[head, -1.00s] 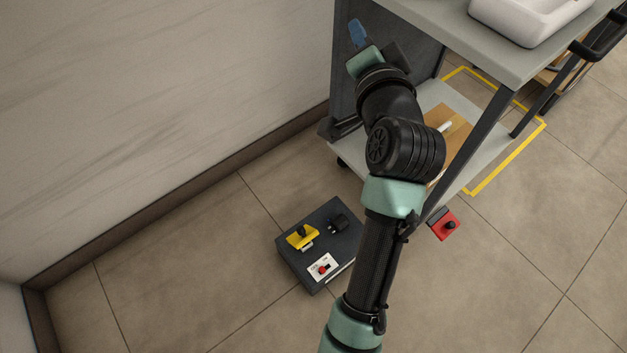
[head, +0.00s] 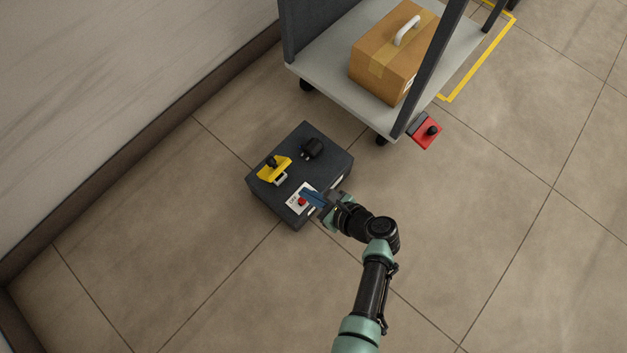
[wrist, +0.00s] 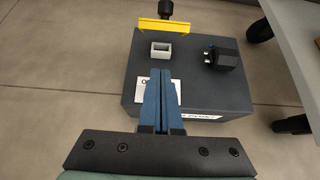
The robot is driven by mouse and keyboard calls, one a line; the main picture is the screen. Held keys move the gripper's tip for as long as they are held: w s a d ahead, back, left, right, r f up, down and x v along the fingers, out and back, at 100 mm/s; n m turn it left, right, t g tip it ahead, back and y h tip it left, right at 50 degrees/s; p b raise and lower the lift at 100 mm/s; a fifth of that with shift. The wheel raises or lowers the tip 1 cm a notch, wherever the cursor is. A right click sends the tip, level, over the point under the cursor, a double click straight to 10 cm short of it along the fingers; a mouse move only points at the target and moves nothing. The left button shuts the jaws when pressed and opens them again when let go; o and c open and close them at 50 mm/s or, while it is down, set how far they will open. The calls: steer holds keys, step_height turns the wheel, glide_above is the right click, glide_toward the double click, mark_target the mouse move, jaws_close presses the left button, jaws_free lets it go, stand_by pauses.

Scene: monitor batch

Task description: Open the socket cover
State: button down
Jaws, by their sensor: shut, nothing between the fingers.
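The yellow socket cover (head: 274,170) with its black knob (head: 271,162) is on top of the dark box. In the wrist view the cover (wrist: 178,27) stands raised at the far side of a small grey square socket (wrist: 161,49), whose opening shows. My gripper (head: 305,194) is shut and empty, its blue fingers over the white label with the red switch (head: 302,202). In the wrist view the shut fingertips (wrist: 160,72) are on the near side of the socket, apart from it and the cover, and partly hide the label (wrist: 144,86).
The dark box (head: 328,162) stands on the tiled floor. A black plug (head: 312,148) lies on its top, right of the cover. A cart (head: 330,75) carrying a cardboard box (head: 388,62) stands behind. A red block with a black knob (head: 427,134) is at right. Floor left is clear.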

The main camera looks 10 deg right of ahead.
mark_target(269, 162)
steer(key=b+x, duration=0.3)
steer(key=x, duration=0.2)
steer(key=shift+w+f, duration=0.1)
steer(key=shift+f, duration=0.25)
steer(key=shift+w+a+r+b, duration=0.4)
steer(key=shift+w+a+r, duration=0.45)
steer(key=shift+w+r, duration=0.2)
steer(key=shift+w+a+r, duration=0.2)
steer(key=shift+w+r, duration=0.15)
steer(key=shift+r, duration=0.1)
steer(key=shift+r, duration=0.1)
steer(key=shift+r+p, duration=0.15)
steer(key=shift+p, duration=0.3)
steer(key=shift+w+a+g+p, duration=0.15)
steer(key=shift+g+p, duration=0.15)
steer(key=shift+p, duration=0.25)
